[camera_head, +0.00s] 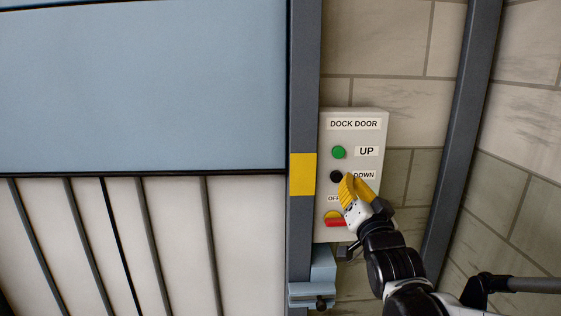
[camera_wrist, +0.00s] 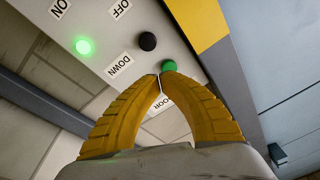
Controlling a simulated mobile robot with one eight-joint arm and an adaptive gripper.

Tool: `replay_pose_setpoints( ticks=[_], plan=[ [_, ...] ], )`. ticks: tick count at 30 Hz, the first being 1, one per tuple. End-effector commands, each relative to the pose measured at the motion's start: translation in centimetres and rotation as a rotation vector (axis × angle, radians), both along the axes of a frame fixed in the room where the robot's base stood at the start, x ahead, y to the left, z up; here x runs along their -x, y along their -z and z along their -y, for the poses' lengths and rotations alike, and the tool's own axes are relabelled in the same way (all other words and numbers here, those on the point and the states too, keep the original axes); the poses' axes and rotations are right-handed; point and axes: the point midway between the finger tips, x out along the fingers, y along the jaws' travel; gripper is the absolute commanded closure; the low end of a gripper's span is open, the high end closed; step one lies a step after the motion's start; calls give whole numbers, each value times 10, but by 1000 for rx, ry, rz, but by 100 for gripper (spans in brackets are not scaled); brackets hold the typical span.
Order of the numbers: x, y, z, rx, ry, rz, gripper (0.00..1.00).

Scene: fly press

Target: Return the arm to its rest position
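My gripper (camera_head: 349,187) has yellow fingers and is in front of the lower half of the white DOCK DOOR control box (camera_head: 375,124). In the wrist view its fingertips (camera_wrist: 163,75) meet with nothing between them, close to the green UP button (camera_wrist: 177,67). Whether they touch the box cannot be told. The head view shows the green button (camera_head: 339,152) and the black DOWN button (camera_head: 336,176) just beside the fingers. The wrist view also shows the black button (camera_wrist: 147,41) and a lit green lamp (camera_wrist: 85,46). A red and yellow switch (camera_head: 335,220) is partly hidden by the gripper.
A dark post (camera_head: 303,90) with a yellow band (camera_head: 302,174) stands left of the box. A blue door panel (camera_head: 140,85) fills the upper left, above pale ribbed panels (camera_head: 245,240). A light-blue bracket (camera_head: 318,278) juts out below. A dark beam (camera_head: 460,130) is on the right.

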Motion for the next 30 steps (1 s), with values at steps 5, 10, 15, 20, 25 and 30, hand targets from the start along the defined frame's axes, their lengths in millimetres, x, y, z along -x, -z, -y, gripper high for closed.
replay_pose_setpoints(
  ticks=[5,10,15,20,25,30],
  plan=[
    [73,74,2,178,16,-433,100],
    [169,147,-2,338,-65,-807,100],
    [239,189,-7,430,-157,-1025,100],
    [263,200,-8,459,-194,-1093,100],
    [264,201,-8,460,-196,-1096,100],
    [263,201,-8,459,-194,-1095,100]
  ],
)
